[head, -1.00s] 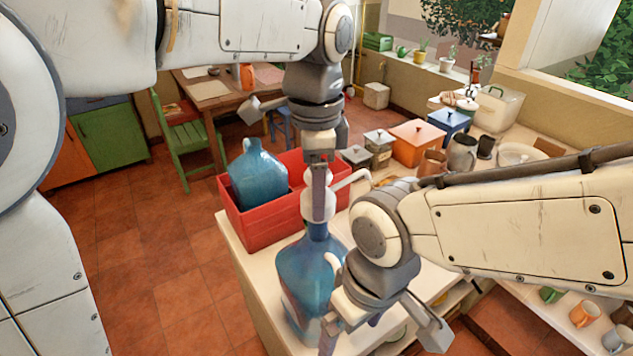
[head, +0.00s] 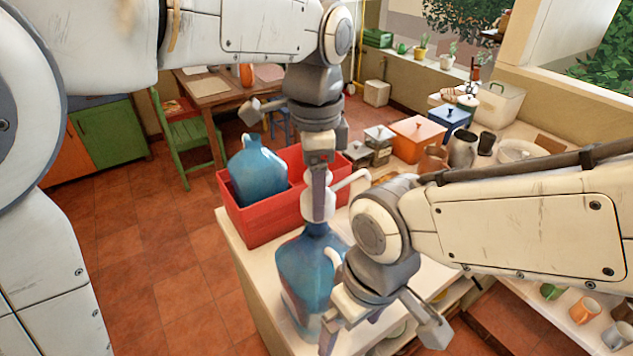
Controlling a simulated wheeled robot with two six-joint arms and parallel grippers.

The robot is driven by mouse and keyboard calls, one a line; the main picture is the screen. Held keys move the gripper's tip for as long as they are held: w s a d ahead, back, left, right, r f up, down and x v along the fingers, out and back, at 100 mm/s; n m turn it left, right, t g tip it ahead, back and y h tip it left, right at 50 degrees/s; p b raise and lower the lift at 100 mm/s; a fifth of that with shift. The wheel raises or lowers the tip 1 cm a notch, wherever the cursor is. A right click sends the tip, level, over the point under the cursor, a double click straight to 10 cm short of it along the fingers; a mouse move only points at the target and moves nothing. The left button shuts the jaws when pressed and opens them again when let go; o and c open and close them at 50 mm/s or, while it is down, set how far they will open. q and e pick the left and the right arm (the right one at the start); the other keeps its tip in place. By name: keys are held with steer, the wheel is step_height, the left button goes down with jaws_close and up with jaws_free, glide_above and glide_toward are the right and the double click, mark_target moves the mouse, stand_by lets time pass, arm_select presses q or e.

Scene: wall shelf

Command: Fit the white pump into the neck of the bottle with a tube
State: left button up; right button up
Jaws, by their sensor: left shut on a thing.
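The white pump (head: 349,181) is upright, its spout pointing right, in the jaws of my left gripper (head: 319,205), which is shut on it. The pump's collar sits directly over the neck of the blue bottle (head: 303,262) on the counter. The gripper finger covers part of the pump, so I cannot tell whether its tube is inside the neck or how deep. My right gripper (head: 330,335) is low at the bottle's right side, by its handle. Its finger overlaps the bottle, but I cannot tell whether it grips it.
A red crate (head: 262,222) holding another blue bottle (head: 257,172) stands just behind on the counter (head: 238,262). Canisters, an orange box (head: 416,138) and a blue box (head: 450,121) stand farther back right. Mugs (head: 584,311) sit on a shelf at lower right.

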arm_select(q)
steer(key=shift+f+b, duration=1.1)
steer(key=shift+f, duration=1)
stand_by(1.6)
steer(key=o, duration=1.5)
step_height(320, 180, up, 10)
steer(key=shift+r, duration=0.25)
steer(key=shift+f, duration=0.15)
step_height(320, 180, down, 10)
steer(key=shift+f, duration=0.15)
steer(key=shift+r, duration=0.35)
